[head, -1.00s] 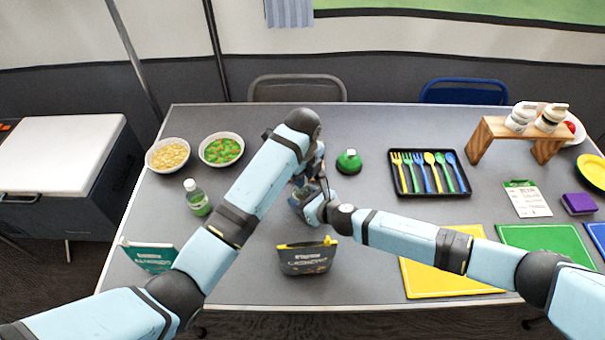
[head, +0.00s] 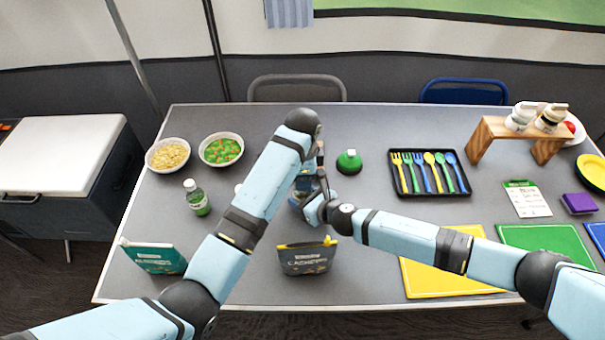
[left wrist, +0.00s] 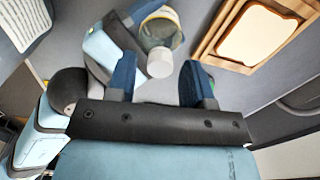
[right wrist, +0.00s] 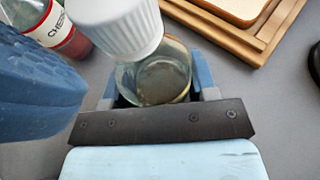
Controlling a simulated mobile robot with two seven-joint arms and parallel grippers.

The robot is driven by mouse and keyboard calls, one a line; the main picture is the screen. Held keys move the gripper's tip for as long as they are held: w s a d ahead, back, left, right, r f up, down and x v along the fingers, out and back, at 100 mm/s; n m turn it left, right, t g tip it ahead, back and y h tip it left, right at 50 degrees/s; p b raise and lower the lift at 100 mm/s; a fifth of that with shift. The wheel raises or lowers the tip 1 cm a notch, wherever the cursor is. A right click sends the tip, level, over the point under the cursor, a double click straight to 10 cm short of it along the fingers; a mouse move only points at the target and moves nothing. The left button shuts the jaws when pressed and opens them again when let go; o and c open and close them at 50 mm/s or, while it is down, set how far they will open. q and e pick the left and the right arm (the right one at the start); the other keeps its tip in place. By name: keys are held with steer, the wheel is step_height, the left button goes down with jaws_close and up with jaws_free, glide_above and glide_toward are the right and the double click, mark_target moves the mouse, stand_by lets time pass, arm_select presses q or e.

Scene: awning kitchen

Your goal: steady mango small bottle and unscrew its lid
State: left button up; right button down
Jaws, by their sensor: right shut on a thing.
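The small clear bottle (right wrist: 165,80) stands between the fingers of my right gripper (right wrist: 158,92), which is shut on its body. Its ribbed white lid (right wrist: 118,25) is over the top end; I cannot tell how firmly it is seated. In the left wrist view the lid (left wrist: 160,62) lies between the spread blue fingers of my left gripper (left wrist: 158,80), with gaps on both sides. The bottle (left wrist: 160,28) shows behind it. A blue left finger also shows beside the lid in the right wrist view. In the head view my arms hide the bottle.
A red bottle (right wrist: 62,30) and a wooden frame with a cream slice-shaped piece (right wrist: 240,8) are close by. A green bottle (head: 197,198), a dark pouch (head: 307,258), a teal pack (head: 153,258) and a cutlery tray (head: 430,173) stand on the table (head: 370,220).

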arm_select(q)
steer(key=shift+r, duration=2.3)
steer(key=shift+c, duration=0.3)
steer(key=m, duration=0.1)
steer(key=r+m, duration=0.1)
steer(key=m, duration=0.2)
steer(key=shift+r+m, duration=0.35)
steer(key=shift+m, duration=0.05)
steer(key=m, duration=0.1)
steer(key=r+m, duration=0.1)
steer(key=m, duration=0.3)
steer(key=shift+r, duration=0.25)
steer(key=shift+f, duration=0.45)
step_height(320, 180, down, 7)
steer(key=shift+r, duration=0.1)
